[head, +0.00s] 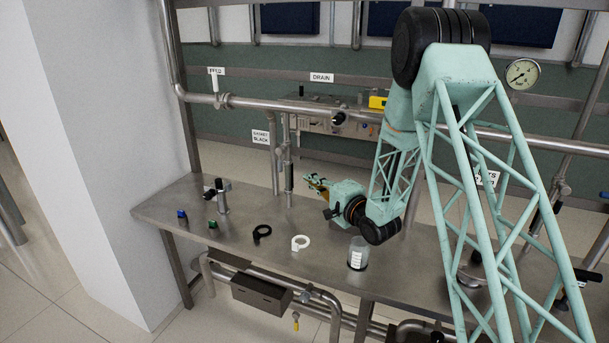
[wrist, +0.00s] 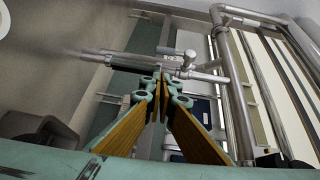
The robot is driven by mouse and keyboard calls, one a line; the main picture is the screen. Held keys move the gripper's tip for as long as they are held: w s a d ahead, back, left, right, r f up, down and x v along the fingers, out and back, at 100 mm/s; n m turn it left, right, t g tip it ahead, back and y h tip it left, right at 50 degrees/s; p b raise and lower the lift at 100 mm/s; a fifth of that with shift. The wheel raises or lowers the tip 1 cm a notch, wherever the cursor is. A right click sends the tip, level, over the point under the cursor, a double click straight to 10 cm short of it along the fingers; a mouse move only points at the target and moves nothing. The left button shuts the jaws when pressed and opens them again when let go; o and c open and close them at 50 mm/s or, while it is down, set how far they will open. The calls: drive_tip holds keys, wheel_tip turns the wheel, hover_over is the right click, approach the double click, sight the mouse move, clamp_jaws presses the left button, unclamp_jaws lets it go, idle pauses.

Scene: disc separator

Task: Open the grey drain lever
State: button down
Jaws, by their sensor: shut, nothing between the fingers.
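The white DRAIN label (head: 321,77) hangs on the rail at the back of the bench. Below it a vertical steel pipe (head: 289,160) with fittings comes down to the bench. I cannot clearly pick out the grey drain lever in the head view. My gripper (head: 309,181) is low over the bench, just right of this pipe, with its fingers pointing left. In the wrist view its fingertips (wrist: 160,84) are together and empty. A grey metal pipe fitting with a short handle-like branch (wrist: 187,62) shows just beyond them. I cannot tell whether the fingers touch it.
On the steel bench (head: 180,207) are a black ring clamp (head: 262,232), a white ring clamp (head: 300,243) and a clear labelled jar (head: 357,253). A FEED label (head: 216,71) hangs at left. A pressure gauge (head: 522,74) is at upper right.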

drive_tip(key=shift+v, duration=0.75)
drive_tip(key=s+d+r+n+g+h, duration=0.1)
drive_tip(key=s+d+r+n+h, duration=0.3)
drive_tip(key=d+r, duration=0.6)
drive_tip(key=s+d+r+g+h, duration=0.1)
drive_tip(key=s+d+r+h, duration=0.15)
drive_tip(key=s, duration=0.25)
drive_tip(key=s+d+r+n+g+h, duration=0.1)
drive_tip(key=s+d+r, duration=0.25)
drive_tip(key=s, duration=0.25)
drive_tip(key=s+d+r+g+h, duration=0.1)
drive_tip(key=s+d+r+h, duration=0.15)
drive_tip(key=s, duration=0.25)
drive_tip(key=s+d+r+n+g, duration=0.1)
drive_tip(key=s+n+g, duration=0.1)
drive_tip(key=s, duration=2.1)
drive_tip(key=s+d+r+n+g, duration=0.1)
drive_tip(key=s+d+n+g, duration=0.1)
drive_tip(key=s, duration=2.2)
drive_tip(key=shift+s+d+r+n+g, duration=0.25)
drive_tip(key=shift+n+g, duration=0.55)
drive_tip(key=shift+g, duration=0.4)
